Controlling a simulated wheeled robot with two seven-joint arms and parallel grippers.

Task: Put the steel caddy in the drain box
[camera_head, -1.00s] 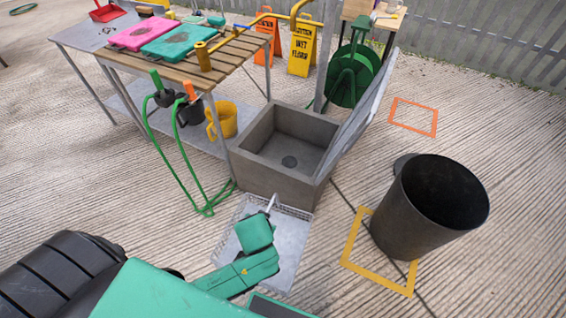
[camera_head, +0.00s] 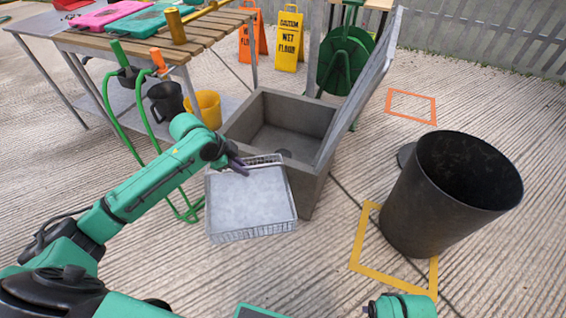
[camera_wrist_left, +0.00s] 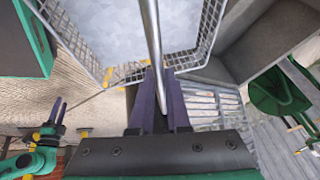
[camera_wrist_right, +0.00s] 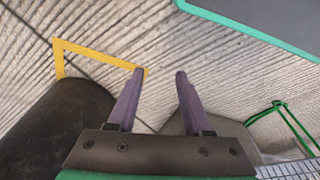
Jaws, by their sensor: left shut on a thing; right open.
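The steel caddy (camera_head: 250,200) is a wire-mesh basket with a pale flat bottom. My left gripper (camera_head: 238,165) is shut on its thin metal handle bar, which shows between the fingers in the left wrist view (camera_wrist_left: 153,45). The caddy appears held up in front of the drain box, overlapping its near left corner in the head view. The drain box (camera_head: 303,188) is a grey open-topped basin with a dark round drain, now partly hidden. My right gripper (camera_wrist_right: 160,73) is open and empty, over the ground.
A black bin (camera_head: 425,210) stands to the right, by a yellow floor frame (camera_head: 365,262). A slanted grey panel (camera_head: 375,75) rises along the box's right side. A slatted bench (camera_head: 150,45) and green tube stand (camera_head: 135,125) are left. Wet-floor signs (camera_head: 289,40) stand behind.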

